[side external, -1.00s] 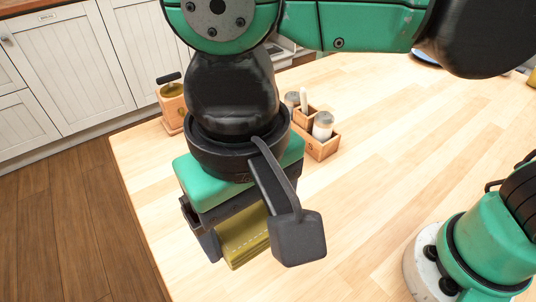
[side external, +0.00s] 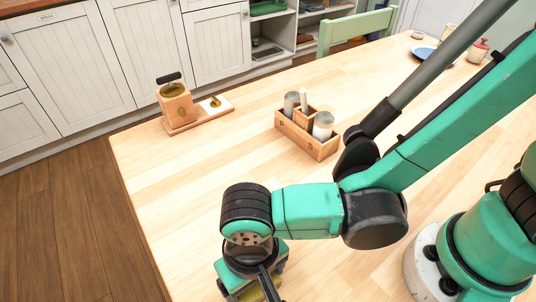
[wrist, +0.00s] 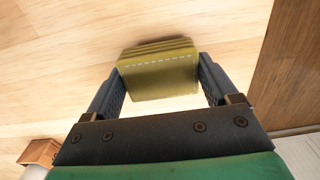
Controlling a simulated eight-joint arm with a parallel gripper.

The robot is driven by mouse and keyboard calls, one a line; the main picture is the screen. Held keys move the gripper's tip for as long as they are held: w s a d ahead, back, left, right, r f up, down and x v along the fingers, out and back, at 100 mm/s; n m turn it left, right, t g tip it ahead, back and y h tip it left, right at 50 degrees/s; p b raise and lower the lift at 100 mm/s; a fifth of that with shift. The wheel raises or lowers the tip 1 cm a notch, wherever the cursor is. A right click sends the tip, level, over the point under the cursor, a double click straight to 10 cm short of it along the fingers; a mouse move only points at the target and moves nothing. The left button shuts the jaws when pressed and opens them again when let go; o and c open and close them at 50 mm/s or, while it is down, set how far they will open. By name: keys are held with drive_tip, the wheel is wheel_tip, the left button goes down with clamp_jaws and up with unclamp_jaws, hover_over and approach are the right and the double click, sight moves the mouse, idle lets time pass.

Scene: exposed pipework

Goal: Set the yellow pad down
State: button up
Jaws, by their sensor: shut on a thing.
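The yellow pad (wrist: 158,75) is a thick olive-yellow block with a white dashed line across it. In the wrist view it sits between the two dark fingers of my gripper (wrist: 160,85), which is shut on it. In the side external view my gripper (side external: 257,292) is at the bottom edge, low near the table's front left edge, and only a sliver of the pad (side external: 268,287) shows. The wooden table (side external: 190,170) lies below. I cannot tell whether the pad touches the table.
A wooden caddy with shakers (side external: 308,130) stands mid-table. A wooden holder on a small board (side external: 180,108) stands at the back left. A blue plate (side external: 424,52) is far right. The table's left edge borders the brown floor (side external: 60,220). The table's left middle is clear.

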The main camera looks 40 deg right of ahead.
drive_tip(key=shift+f, duration=0.45)
drive_tip(key=o, duration=1.2)
drive_tip(key=shift+f, duration=0.1)
wheel_tip(320, 180, up, 12)
drive_tip(key=w+d+t, duration=0.2)
drive_tip(key=w+d, duration=0.1)
drive_tip(key=d, duration=0.5)
drive_tip(key=w+d+r+t, duration=0.1)
drive_tip(key=w+d+t, duration=0.1)
drive_tip(key=d, duration=0.6)
drive_tip(key=w+d+t, duration=0.3)
drive_tip(key=w+d, duration=0.1)
drive_tip(key=d, duration=0.4)
drive_tip(key=shift+w+d+r, duration=0.1)
drive_tip(key=shift+d+r, duration=0.05)
